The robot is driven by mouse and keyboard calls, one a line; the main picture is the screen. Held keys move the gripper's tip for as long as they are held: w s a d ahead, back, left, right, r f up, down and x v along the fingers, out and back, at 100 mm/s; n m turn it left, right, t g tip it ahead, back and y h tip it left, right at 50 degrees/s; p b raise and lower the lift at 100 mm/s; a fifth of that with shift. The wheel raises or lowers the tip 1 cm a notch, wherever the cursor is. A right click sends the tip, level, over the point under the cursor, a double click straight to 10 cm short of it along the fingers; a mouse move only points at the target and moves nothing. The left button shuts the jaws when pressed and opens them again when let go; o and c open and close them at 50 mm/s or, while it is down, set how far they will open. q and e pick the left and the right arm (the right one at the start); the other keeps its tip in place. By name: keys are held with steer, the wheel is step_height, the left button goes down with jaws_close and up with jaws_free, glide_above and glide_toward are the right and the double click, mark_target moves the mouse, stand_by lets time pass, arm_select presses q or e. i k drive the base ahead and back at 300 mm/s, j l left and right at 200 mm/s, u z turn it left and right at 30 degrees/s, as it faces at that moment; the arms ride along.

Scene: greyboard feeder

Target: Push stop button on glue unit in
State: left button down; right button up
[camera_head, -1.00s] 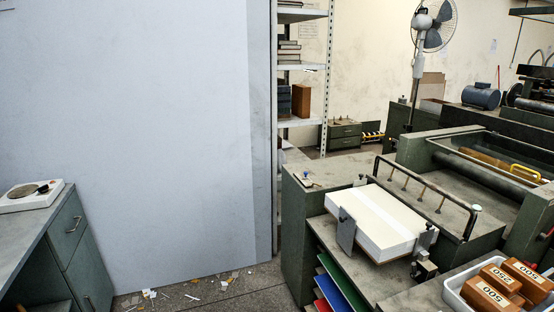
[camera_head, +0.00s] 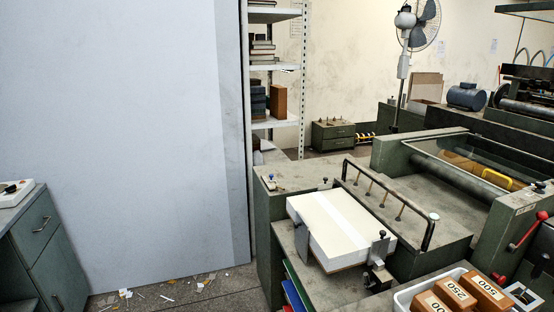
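The machine with the long rollers (camera_head: 462,172) stands at the right; it may be the glue unit, but I cannot read any label on it. A red-knobbed lever (camera_head: 528,232) sits on its near side at the right edge. A small control shows on top of its right end block (camera_head: 541,187), too small to tell whether it is a stop button. I cannot pick out a stop button for sure. Neither of my grippers is in view.
A feeder table (camera_head: 415,232) with a rail bears a white board stack (camera_head: 340,225). A white bin (camera_head: 405,299) holds numbered brown blocks (camera_head: 455,291). A large pale panel (camera_head: 130,140) fills the left. Scraps (camera_head: 125,293) litter the floor. A green cabinet (camera_head: 40,245) stands far left.

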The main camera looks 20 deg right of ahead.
mark_target(500, 279)
steer(key=k+l, duration=0.1)
steer(key=l, duration=1.35)
steer(key=k+l, duration=0.15)
steer(key=l, duration=0.6)
steer(key=k+l, duration=0.1)
steer(key=l, duration=1.35)
steer(key=k+l, duration=0.15)
steer(key=l, duration=0.6)
steer(key=k+l, duration=0.1)
steer(key=l, duration=0.65)
